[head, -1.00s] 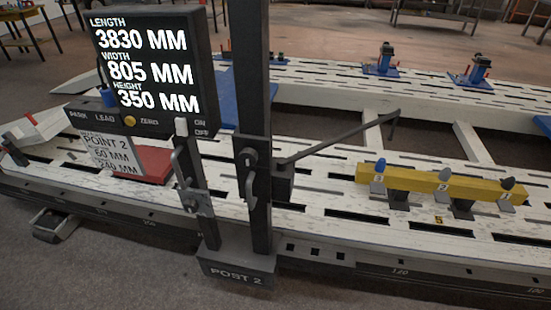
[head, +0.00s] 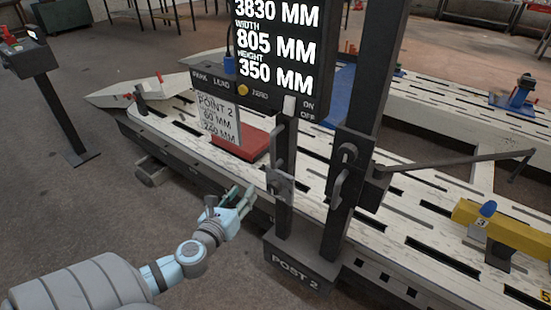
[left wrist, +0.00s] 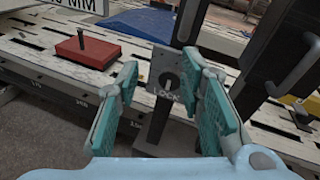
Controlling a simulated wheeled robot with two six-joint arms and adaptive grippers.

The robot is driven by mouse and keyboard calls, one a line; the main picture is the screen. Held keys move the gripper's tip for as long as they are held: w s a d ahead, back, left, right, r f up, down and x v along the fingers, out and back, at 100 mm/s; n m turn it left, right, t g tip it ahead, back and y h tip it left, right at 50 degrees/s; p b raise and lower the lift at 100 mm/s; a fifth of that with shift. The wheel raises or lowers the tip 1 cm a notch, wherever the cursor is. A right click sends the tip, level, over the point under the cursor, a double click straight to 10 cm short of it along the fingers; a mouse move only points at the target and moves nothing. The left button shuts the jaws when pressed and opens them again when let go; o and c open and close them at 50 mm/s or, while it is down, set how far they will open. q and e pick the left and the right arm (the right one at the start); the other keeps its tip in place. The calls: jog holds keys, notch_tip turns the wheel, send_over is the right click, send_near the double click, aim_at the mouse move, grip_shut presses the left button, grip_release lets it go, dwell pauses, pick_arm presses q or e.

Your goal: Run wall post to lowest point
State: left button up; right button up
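The dark wall post (head: 372,80) stands upright on its base marked POST 2 (head: 300,268), beside the white bench. A sliding block with a curved handle (head: 338,188) sits partway up it, with a pointer arm (head: 450,163) reaching right over the bench. On the thinner upright to the left is a grey lock plate (head: 279,183), marked LOCK in the left wrist view (left wrist: 168,80). My left gripper (head: 244,200) is open and empty, just left of the lock plate, which shows between its fingers in the left wrist view. My right gripper is not in view.
The display (head: 275,50) reads length 3830, width 805, height 350 MM, with an ON/OFF switch (head: 290,104) below. A POINT 2 sign (head: 217,117) and red block (head: 240,141) are on the bench. A yellow bar (head: 505,228) lies right.

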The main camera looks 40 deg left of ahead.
aim_at(272, 153)
pick_arm(q)
notch_tip(272, 153, up, 6)
jog(key=w+d+m+t, duration=0.1)
jog(key=d+m+t, duration=0.1)
jog(key=d+m, duration=0.1)
jog(key=shift+h, duration=0.3)
jog(key=x, duration=0.9)
jog(key=p+x, duration=0.1)
jog(key=x, duration=0.4)
jog(key=shift+a+f, duration=0.25)
jog(key=shift+f, duration=0.1)
jog(key=shift+c, duration=0.2)
grip_shut()
